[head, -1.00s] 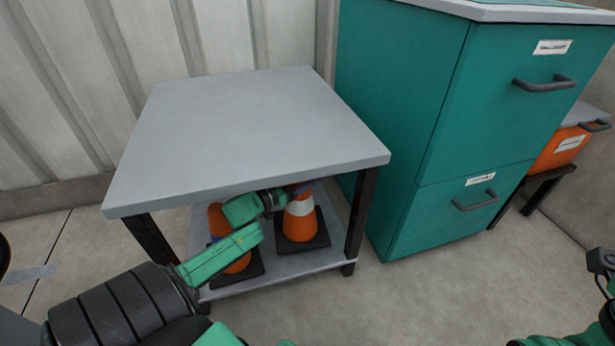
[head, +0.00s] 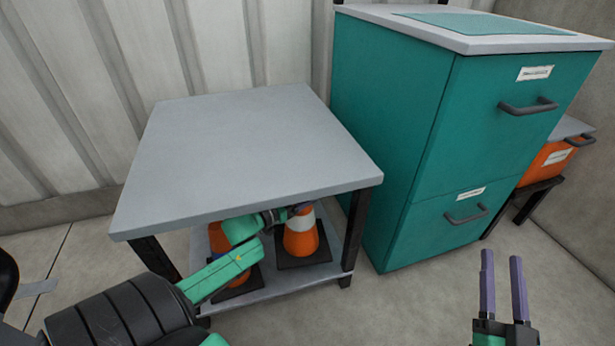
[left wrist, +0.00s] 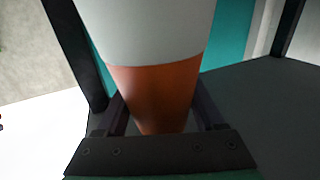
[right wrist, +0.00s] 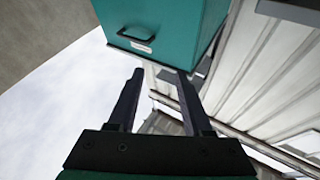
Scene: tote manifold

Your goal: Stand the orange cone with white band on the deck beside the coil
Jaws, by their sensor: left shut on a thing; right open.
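Two orange cones stand on the lower shelf of a grey table. The right one, an orange cone with white band (head: 301,240), stands upright on its dark square base. My left gripper (head: 300,208) reaches under the tabletop and is shut on this cone near its top. In the left wrist view the cone's white band and orange part (left wrist: 155,90) fill the space between the fingers. The other orange cone (head: 217,238) is partly hidden behind my left arm. My right gripper (head: 503,285) is raised at the lower right, open and empty. No coil is in view.
The grey tabletop (head: 250,150) is bare and sits close above the cones. Its dark legs (head: 355,230) flank the shelf. A teal drawer cabinet (head: 400,130) stands to the right, with an orange bin (head: 545,163) beyond it. The floor in front is clear.

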